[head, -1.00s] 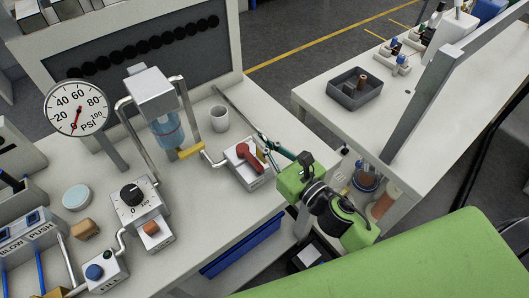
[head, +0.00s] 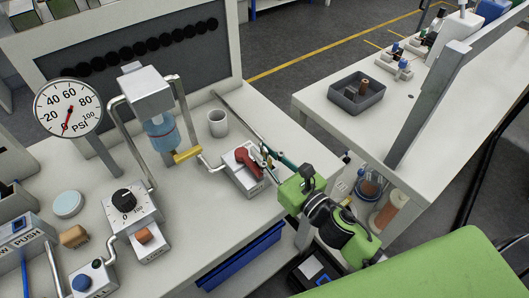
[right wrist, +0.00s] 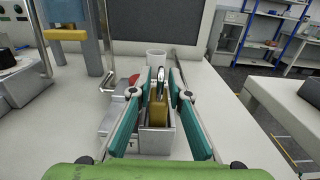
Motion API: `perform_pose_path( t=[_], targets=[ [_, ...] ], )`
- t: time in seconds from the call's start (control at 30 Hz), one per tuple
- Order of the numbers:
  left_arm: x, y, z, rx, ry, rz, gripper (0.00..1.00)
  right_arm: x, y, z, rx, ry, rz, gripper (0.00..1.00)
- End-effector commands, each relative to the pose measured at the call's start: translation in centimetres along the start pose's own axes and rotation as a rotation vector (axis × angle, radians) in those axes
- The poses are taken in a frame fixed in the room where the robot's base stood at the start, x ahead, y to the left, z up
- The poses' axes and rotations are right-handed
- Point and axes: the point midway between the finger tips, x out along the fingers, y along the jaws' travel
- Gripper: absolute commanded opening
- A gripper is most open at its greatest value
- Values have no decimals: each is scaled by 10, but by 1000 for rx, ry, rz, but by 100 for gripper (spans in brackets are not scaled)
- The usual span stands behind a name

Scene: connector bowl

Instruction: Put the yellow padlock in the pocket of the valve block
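The valve block (head: 243,181) is a pale block with a red handle on the near right part of the bench. It also shows in the right wrist view (right wrist: 115,125), its open pocket facing up. The yellow padlock (right wrist: 158,113) stands upright in that pocket, grey shackle up, its lower part hidden by the pocket's front wall. My right gripper (head: 265,153) is over the block. In the right wrist view its teal fingers (right wrist: 161,75) are on either side of the padlock, with a narrow gap visible on both sides. My left gripper is out of view.
A white mug (head: 217,123) stands behind the block. A pressure gauge (head: 68,107) and a dial box (head: 131,206) are to the left. A second table (head: 310,97) with a dark tray (head: 357,93) is at right, across a gap. A green surface (head: 430,255) fills the lower right.

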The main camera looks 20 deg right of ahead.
Motion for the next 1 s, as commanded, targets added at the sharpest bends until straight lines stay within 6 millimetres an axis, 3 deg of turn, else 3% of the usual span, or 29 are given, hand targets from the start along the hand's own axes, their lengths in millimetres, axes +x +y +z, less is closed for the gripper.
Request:
perform_pose_path(
  t=[0.43, 1.0],
  targets=[
    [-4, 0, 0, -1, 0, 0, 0, -1, 0, 4, -1, 1, 0, 21],
    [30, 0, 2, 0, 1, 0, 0, -89, 0, 0, 0, 3, -1, 21]
  ],
)
